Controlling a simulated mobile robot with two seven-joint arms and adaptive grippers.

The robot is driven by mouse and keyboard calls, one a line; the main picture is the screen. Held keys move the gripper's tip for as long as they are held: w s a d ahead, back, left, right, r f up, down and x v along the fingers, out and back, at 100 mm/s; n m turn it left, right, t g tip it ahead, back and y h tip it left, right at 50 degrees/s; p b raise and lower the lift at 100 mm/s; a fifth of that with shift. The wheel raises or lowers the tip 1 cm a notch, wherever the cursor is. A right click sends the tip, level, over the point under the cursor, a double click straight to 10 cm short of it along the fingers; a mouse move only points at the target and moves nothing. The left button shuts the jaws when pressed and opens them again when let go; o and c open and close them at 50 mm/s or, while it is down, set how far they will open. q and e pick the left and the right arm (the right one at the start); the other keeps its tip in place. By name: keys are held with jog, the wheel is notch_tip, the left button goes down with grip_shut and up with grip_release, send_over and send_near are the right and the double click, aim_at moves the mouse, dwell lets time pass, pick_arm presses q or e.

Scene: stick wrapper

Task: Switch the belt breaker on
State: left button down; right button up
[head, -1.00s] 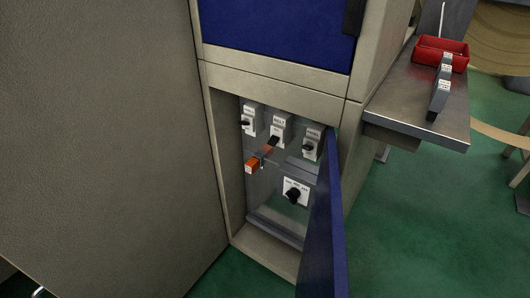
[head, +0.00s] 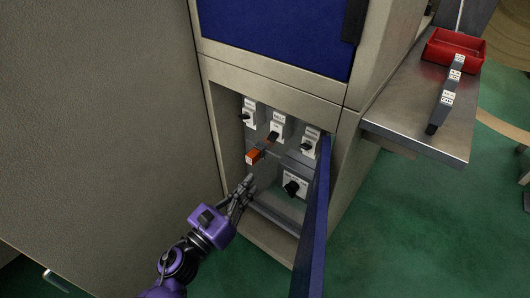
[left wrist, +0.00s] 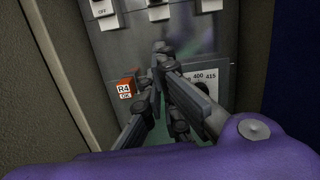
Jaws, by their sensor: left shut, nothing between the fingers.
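The belt breaker (head: 278,122) is the middle of three white-fronted breakers in the upper row inside the open cabinet. Its dark lever (head: 272,136) points down and left in the head view. In the left wrist view, the bottoms of the breakers (left wrist: 158,12) show along the top edge; the left one reads OFF. My left gripper (head: 246,184) is shut and empty, at the cabinet opening below the breaker row and apart from the belt breaker. Its fingers fill the middle of the left wrist view (left wrist: 163,55). My right gripper is not in view.
An orange block (head: 255,157) marked R4 OK juts out below the breakers. A black rotary knob (head: 292,188) sits lower right. The blue door (head: 314,225) stands open on the right. A red tray (head: 455,50) lies on a metal shelf (head: 405,125).

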aim_at(273, 137)
pick_arm(q)
jog(key=shift+s+m, duration=0.1)
jog(key=shift+m, duration=0.2)
jog(key=w+d+r+p, duration=0.1)
jog(key=w+d+r, duration=0.3)
jog(key=w+r, duration=0.1)
jog(key=shift+x, duration=0.85)
jog(key=shift+a, duration=0.1)
